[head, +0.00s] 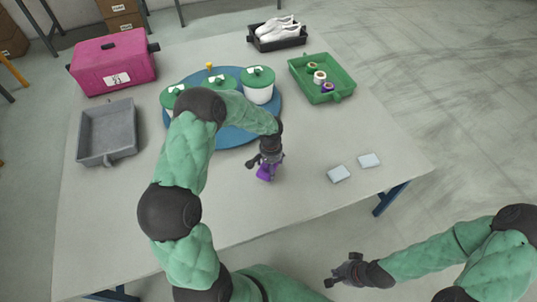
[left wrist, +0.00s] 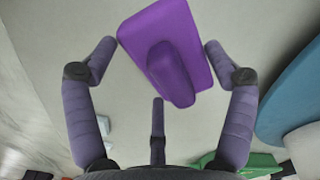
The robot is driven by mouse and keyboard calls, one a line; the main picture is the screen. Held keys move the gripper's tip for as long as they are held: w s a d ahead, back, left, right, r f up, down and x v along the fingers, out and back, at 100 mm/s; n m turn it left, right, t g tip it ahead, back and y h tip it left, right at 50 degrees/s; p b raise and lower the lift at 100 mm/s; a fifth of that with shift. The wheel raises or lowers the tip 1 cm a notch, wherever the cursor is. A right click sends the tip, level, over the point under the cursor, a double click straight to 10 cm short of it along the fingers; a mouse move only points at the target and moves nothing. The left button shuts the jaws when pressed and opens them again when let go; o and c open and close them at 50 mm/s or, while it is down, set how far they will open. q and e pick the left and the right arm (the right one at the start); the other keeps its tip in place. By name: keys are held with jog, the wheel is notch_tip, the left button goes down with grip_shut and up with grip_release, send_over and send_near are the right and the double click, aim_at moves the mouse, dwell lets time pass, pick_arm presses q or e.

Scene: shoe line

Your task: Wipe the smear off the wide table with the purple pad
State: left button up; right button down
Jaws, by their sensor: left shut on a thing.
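The purple pad (head: 264,174), with a raised grip on its back, is at my left gripper (head: 266,164) over the right middle of the wide table (head: 240,205). I cannot tell whether the pad touches the table. I cannot make out a smear in either view; my arm and the pad hide part of the tabletop. My right gripper (head: 343,272) is empty in front of the table, its fingers apart.
Two pale blue flat pieces (head: 339,173) lie right of the pad. A blue round mat (head: 235,137) holds white pots with green lids. A green tray (head: 325,92) with small rolls, a grey tray (head: 107,133), a magenta box (head: 113,63) and a shoe tray (head: 277,40) stand around.

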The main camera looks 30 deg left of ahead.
pick_arm(q)
jog(key=shift+r+p, duration=0.9)
jog(key=shift+r, duration=0.9)
